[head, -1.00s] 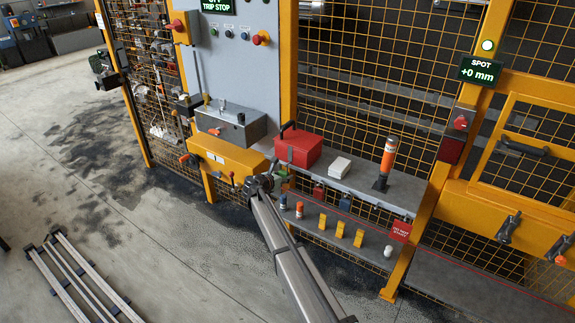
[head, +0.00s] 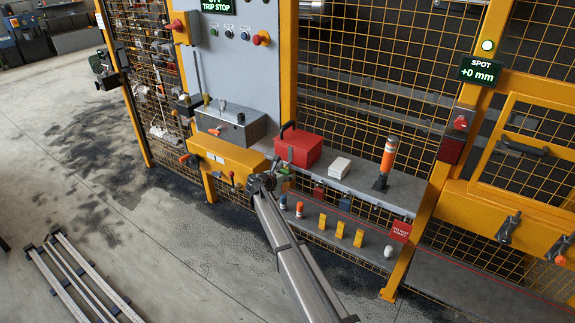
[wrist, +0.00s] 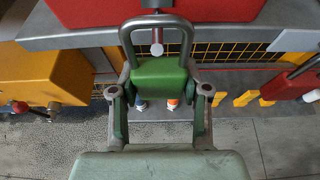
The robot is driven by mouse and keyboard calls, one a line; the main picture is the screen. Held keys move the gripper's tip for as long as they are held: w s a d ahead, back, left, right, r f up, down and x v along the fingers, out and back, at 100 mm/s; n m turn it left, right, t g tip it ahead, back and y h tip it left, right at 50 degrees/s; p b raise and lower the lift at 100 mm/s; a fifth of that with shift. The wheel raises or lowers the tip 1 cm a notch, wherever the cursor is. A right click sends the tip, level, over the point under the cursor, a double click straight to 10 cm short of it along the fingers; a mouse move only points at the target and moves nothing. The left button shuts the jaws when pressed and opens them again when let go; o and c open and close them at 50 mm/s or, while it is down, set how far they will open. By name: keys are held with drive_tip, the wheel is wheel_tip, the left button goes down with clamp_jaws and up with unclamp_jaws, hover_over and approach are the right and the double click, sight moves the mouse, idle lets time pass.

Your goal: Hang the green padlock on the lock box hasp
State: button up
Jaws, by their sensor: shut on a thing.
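The green padlock (wrist: 160,82) is upright in the middle of the wrist view, its grey shackle upward. My gripper (wrist: 160,95) is shut on its body, one finger at each side. A short pin with a pale round end shows inside the shackle outline; I cannot tell whether the shackle is around it or in front of it. In the head view my gripper (head: 262,184) is just before the shelf's left end, below a red box (head: 298,148). This box's bottom also fills the top of the wrist view (wrist: 220,9). I cannot make out a hasp clearly.
A grey box (head: 232,130) stands left of the red box, above a yellow housing (head: 228,160). A red padlock (wrist: 290,84) hangs close on the right. Small orange and yellow items (head: 340,229) stand on the lower shelf.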

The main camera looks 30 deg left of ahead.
drive_tip(key=shift+w+f, duration=0.3)
drive_tip(key=shift+w, duration=0.2)
idle(0.7)
drive_tip(key=shift+w+f, duration=0.15)
drive_tip(key=shift+f, duration=0.2)
idle(1.1)
drive_tip(key=o, duration=1.3)
